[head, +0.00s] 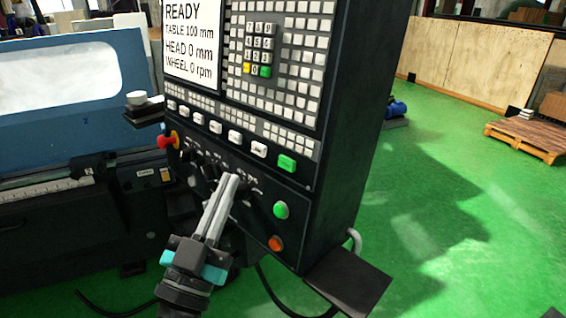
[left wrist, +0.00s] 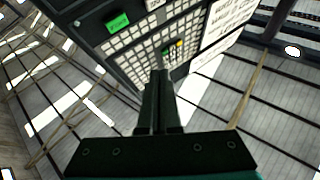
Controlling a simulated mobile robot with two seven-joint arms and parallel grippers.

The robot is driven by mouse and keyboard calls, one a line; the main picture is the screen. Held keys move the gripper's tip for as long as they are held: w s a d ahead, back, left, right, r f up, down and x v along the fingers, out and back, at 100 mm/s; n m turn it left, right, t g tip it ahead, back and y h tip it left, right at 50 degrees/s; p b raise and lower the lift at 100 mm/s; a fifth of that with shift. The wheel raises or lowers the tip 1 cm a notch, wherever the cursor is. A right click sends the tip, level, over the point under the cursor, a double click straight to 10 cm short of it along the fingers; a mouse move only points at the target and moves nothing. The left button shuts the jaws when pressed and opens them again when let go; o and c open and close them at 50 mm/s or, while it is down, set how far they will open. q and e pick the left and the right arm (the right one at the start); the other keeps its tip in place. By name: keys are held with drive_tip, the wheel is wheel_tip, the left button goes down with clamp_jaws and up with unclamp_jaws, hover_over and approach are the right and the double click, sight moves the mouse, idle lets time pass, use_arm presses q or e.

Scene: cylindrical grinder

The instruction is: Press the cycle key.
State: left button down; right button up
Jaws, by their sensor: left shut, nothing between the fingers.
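The dark control cabinet (head: 345,130) carries a row of keys under its keypad. A green rectangular key (head: 287,163) ends this row at the right; it also shows in the left wrist view (left wrist: 118,22). I cannot read its label, so I cannot be sure it is the cycle key. A round green button (head: 281,210) and an orange one (head: 275,243) sit lower down. My left gripper (head: 231,179) is shut and empty, in front of the lower panel, below and left of the green key. Its fingers (left wrist: 160,80) also show in the left wrist view. My right gripper is not in view.
The display (head: 192,40) reads READY. A red knob (head: 168,140) sticks out at the panel's left edge. Small knobs lie partly behind my left fingers. The blue grinder guard (head: 70,75) stands left. Green floor (head: 440,200) is open at the right.

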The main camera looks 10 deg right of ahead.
sight(287, 164)
use_arm(q)
drive_tip(key=shift+w, duration=0.1)
drive_tip(key=w+d+f+b, duration=0.1)
drive_tip(key=w+d+b, duration=0.1)
drive_tip(key=w+d, duration=0.3)
drive_tip(key=shift+w+d+f, duration=0.25)
drive_tip(key=shift+d+f, duration=0.05)
drive_tip(key=shift+d, duration=0.5)
drive_tip(key=shift+w+d, duration=0.1)
idle(1.7)
drive_tip(key=shift+w+d+f, duration=0.1)
drive_tip(key=shift+w+d, duration=0.1)
